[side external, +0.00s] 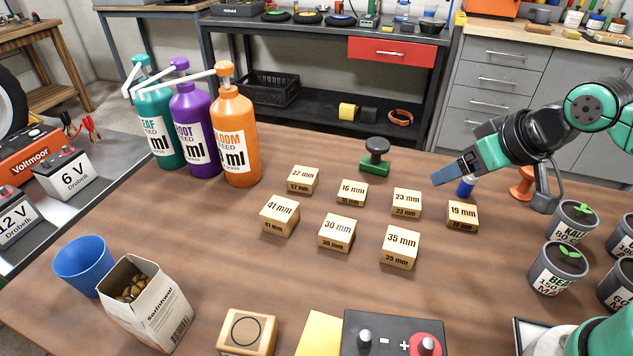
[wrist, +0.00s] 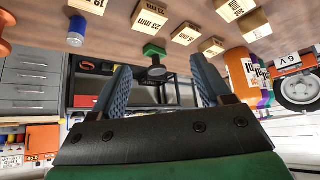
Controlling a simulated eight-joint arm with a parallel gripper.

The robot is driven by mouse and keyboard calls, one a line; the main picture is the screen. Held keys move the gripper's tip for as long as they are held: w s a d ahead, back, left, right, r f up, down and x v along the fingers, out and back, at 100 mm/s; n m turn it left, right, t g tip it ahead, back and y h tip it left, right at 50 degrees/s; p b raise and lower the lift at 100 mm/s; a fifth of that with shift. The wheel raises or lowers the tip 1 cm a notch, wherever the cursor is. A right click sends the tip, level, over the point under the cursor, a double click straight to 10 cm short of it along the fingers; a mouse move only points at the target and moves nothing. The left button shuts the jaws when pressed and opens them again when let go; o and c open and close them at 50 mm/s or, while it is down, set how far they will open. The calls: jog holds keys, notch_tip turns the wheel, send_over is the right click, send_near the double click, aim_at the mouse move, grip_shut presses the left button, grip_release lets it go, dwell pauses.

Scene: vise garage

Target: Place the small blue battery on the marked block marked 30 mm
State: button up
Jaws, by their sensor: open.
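The small blue battery (side external: 466,187) stands upright on the table behind the block marked 19 mm. In the wrist view the battery (wrist: 76,38) is to the left of both fingers, not between them. The wooden block marked 30 mm (side external: 337,233) sits in the middle of the table with nothing on top. My gripper (side external: 492,190) is open and empty, above the table at the right. In the side view one finger overlaps the battery's upper edge; the wrist view shows them apart. The spread fingers also show in the wrist view (wrist: 160,70).
Other blocks stand around: 19 mm (side external: 462,215), 23 mm (side external: 406,202), 16 mm (side external: 352,192), 35 mm (side external: 400,246), 41 mm (side external: 279,215) and 27 mm (side external: 303,179). A green stamp-like object (side external: 375,158) stands behind them. Potted plants (side external: 557,268) are at the right, pump bottles (side external: 235,135) at the left.

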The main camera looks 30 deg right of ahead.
dwell(0.3)
jog(key=n+g+h, duration=0.5)
jog(key=n+h, duration=0.2)
jog(key=n, duration=0.4)
send_near(474, 180)
jog(key=w, duration=0.3)
jog(key=f+n+g+h, duration=0.1)
jog(key=f+h, duration=0.1)
jog(key=d+f+n+h, duration=0.1)
jog(key=f+n, duration=0.1)
jog(key=w+d+f+n+g+h, duration=0.1)
jog(key=f+n+h, duration=0.1)
jog(key=shift+d+f+g+h, duration=0.2)
jog(key=shift+g+h, duration=0.1)
jog(key=shift+s+d+f+n+g+h, duration=0.1)
jog(key=shift+s+f+n+g+h, duration=0.3)
jog(key=shift+f, duration=0.1)
jog(key=shift+d+f, duration=0.15)
jog(key=shift+d, duration=0.05)
jog(key=shift+x, duration=2.6)
grip_shut()
